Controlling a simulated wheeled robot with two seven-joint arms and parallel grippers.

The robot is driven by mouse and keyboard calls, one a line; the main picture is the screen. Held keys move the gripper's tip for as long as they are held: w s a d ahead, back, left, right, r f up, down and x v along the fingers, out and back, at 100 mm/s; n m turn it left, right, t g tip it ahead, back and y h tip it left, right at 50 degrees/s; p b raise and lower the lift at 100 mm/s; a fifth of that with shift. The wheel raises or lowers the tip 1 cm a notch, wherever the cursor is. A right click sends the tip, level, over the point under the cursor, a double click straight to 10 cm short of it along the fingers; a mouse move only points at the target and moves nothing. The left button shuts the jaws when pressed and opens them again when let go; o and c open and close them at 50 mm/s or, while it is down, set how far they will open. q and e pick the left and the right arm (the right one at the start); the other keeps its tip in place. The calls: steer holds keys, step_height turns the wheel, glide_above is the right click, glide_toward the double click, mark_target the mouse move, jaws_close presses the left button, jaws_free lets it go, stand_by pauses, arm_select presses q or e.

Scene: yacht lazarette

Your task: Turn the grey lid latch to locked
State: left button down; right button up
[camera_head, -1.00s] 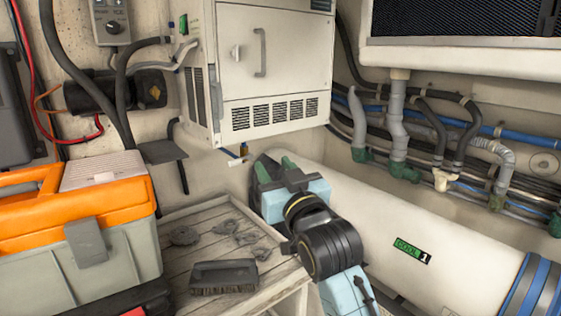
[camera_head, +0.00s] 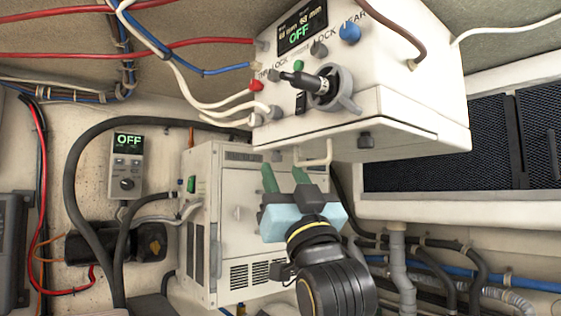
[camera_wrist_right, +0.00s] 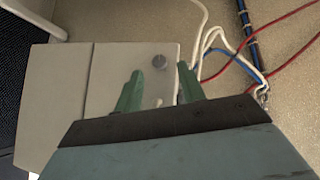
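A white box (camera_head: 400,60) hangs overhead in the head view, with a hinged-looking lid panel (camera_head: 400,128) on its lower side. A small dark grey knob (camera_head: 365,140), which looks like the lid latch, sits on this panel; a round grey knob (camera_wrist_right: 159,62) shows in the right wrist view. Its locked or unlocked setting cannot be read. My right gripper (camera_head: 285,175) is below and left of the knob, apart from it. Its green fingers (camera_wrist_right: 160,74) point up, spread and empty. My left gripper is out of view.
The box front has a black handle (camera_head: 300,80), a blue knob (camera_head: 350,33) and an OFF display (camera_head: 302,32). Wires (camera_head: 190,75) run left. A white cabinet (camera_head: 235,240) stands behind my gripper.

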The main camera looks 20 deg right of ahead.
mark_target(277, 156)
steer(key=shift+x, duration=1.35)
steer(key=shift+c, duration=0.3)
jaws_close()
